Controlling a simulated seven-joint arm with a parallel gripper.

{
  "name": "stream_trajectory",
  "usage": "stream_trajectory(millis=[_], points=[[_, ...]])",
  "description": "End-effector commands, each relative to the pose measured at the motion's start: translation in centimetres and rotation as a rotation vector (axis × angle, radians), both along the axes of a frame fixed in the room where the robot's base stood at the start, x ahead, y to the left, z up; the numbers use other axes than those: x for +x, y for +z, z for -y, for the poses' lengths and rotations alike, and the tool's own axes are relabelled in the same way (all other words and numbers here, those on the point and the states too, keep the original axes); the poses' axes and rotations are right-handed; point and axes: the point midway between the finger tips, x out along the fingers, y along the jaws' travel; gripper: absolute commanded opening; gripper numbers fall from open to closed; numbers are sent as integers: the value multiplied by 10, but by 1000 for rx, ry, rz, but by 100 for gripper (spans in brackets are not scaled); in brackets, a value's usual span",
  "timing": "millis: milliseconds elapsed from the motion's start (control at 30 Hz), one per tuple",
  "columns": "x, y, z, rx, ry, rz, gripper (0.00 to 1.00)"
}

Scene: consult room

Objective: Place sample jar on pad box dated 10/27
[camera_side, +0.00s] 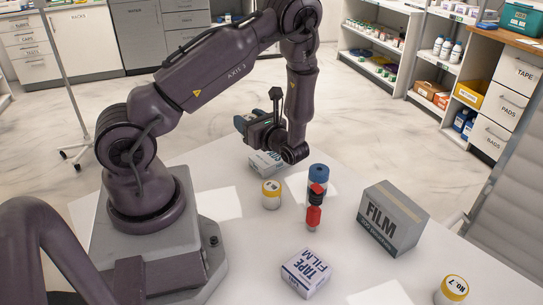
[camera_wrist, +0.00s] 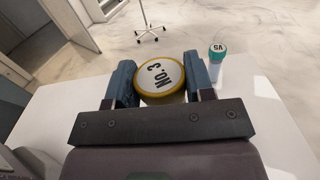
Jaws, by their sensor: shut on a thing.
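My gripper (camera_side: 246,124) is at the back of the table in the side view. In the wrist view, its blue fingers (camera_wrist: 161,82) are shut on a sample jar (camera_wrist: 160,76) with a yellow-rimmed white lid marked NO. 3. I cannot make out this held jar in the side view. A white box (camera_side: 266,164) with dark lettering lies below my gripper, partly covered by the arm. A white box marked TAPE FILM (camera_side: 306,272) lies at the front, and a large grey FILM box (camera_side: 392,219) stands to the right. I can read no 10/27 date on any box.
A jar marked No. 7 (camera_side: 452,291) is at the front right. The wrist view shows a teal-capped vial (camera_wrist: 216,60).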

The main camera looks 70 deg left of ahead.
Motion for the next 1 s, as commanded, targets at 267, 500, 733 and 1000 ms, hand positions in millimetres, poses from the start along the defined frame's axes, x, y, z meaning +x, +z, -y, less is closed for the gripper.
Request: stream_trajectory(millis=[267, 500, 733, 1000], points=[[54, 7, -7, 0, -325, 2, 25], [61, -21, -7, -1, -371, -4, 25], [60, -47, -7, -1, -368, -1, 25], [61, -73, -7, 0, -368, 1, 25]])
